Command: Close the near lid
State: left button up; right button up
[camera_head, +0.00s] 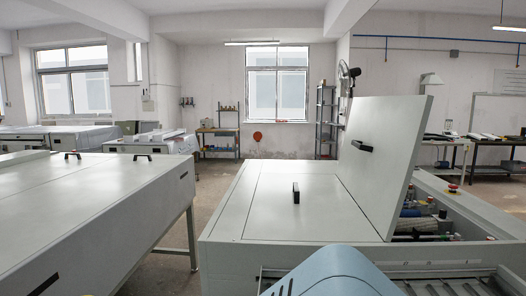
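The plate processor (245,225) is a pale grey machine in the right half of the head view. One large lid (390,160) stands open on it, raised steeply, with a black handle (361,146) on its left-hand face. To the right of the raised lid, rollers and inner parts (418,222) are exposed. To its left, flat panels lie closed, one with an upright black handle (296,193). Neither gripper shows; a light-blue rounded part of mine covers the bottom middle and hides some of the machine's front.
A red emergency button (453,187) is on the processor's far right edge. Another long grey machine (85,210) stands at left, with a strip of floor (170,262) between the two. Shelves (325,120) and workbenches stand along the back.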

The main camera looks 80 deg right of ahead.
aim_at(384, 135)
jog(key=z, duration=3.05)
